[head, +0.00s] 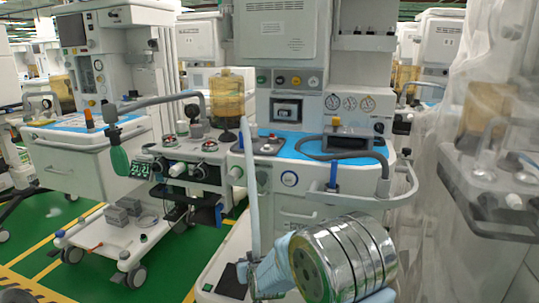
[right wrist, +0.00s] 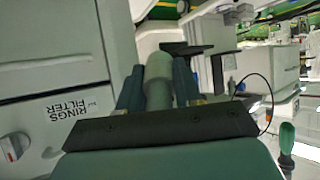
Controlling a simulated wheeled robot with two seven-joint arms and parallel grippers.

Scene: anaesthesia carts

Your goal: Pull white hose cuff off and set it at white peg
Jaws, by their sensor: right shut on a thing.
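A pale white hose (head: 251,185) rises almost upright in front of the middle cart in the head view, its lower end at my right gripper (head: 258,277). In the right wrist view the white hose cuff (right wrist: 158,68) stands between the two dark fingers of my right gripper (right wrist: 157,88), which is shut on it. Whether the cuff is seated on a port cannot be told. A white knob-like peg (head: 236,172) shows on the middle cart's front; I cannot tell if it is the white peg meant. My left gripper is not in view.
The middle cart (head: 300,205) has a blue top and a grey hose (head: 345,156). A green bag (head: 119,160) hangs at left. A plastic-draped cart (head: 500,180) stands close at right.

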